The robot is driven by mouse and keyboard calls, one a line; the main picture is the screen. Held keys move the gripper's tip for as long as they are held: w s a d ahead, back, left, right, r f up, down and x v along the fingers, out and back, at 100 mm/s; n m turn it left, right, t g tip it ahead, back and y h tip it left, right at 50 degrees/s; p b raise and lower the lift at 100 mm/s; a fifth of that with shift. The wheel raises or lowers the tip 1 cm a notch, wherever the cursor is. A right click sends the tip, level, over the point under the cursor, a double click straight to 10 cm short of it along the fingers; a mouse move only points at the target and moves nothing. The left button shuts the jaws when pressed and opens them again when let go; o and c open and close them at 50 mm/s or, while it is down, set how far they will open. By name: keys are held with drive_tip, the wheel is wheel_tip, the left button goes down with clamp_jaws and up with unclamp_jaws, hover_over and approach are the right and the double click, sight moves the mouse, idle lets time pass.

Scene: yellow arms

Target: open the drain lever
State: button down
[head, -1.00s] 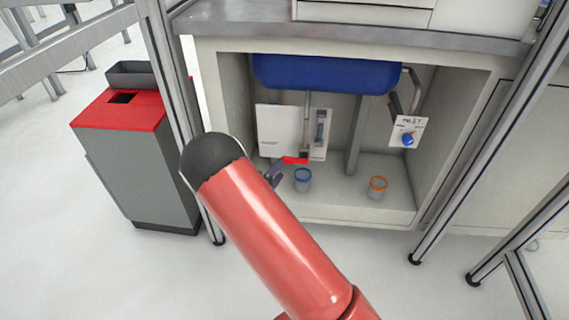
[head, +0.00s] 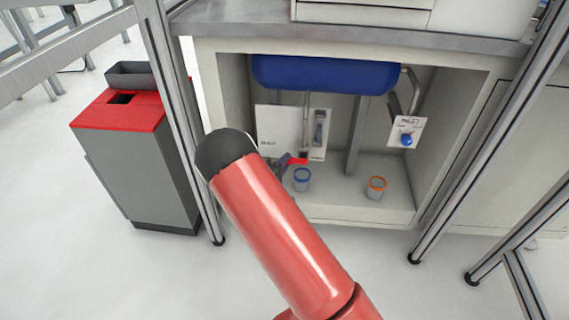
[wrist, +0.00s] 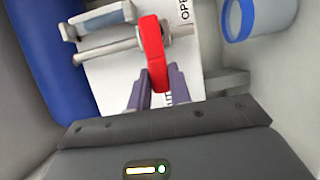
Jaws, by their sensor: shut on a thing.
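The red drain lever (head: 297,161) sits low under the blue tank, at the bottom of a vertical pipe, in the head view. In the wrist view the red lever (wrist: 153,50) is large and near the top centre, on a grey pipe fitting. My gripper (head: 285,164) reaches it from the left inside the cabinet, partly hidden behind my arm. In the wrist view my gripper (wrist: 160,88) is shut on the lever's near end, with a purple-grey finger on each side.
A white sign panel (wrist: 200,55) with "OPEN" lettering lies behind the lever. The blue tank (head: 325,74) hangs above. A blue-rimmed cup (head: 302,180) and an orange-rimmed cup (head: 376,188) stand on the cabinet floor. A valve with a blue knob (head: 407,140) is at right.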

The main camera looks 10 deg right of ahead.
drive_tip(key=shift+f, duration=0.2)
drive_tip(key=s+d+f+n+t+y, duration=0.1)
drive_tip(key=n+t, duration=0.3)
drive_tip(key=n, duration=0.7)
drive_tip(key=d+f+n+t+y+b, duration=0.1)
drive_tip(key=d+f+n+t+y, duration=0.2)
drive_tip(key=n, duration=0.8)
drive_tip(key=shift+s+d+f+t+y, duration=0.4)
drive_tip(key=shift+d+f, duration=0.25)
drive_tip(key=shift+d+n, duration=0.1)
drive_tip(key=shift+n, duration=0.2)
drive_tip(key=c, duration=1.3)
unclamp_jaws()
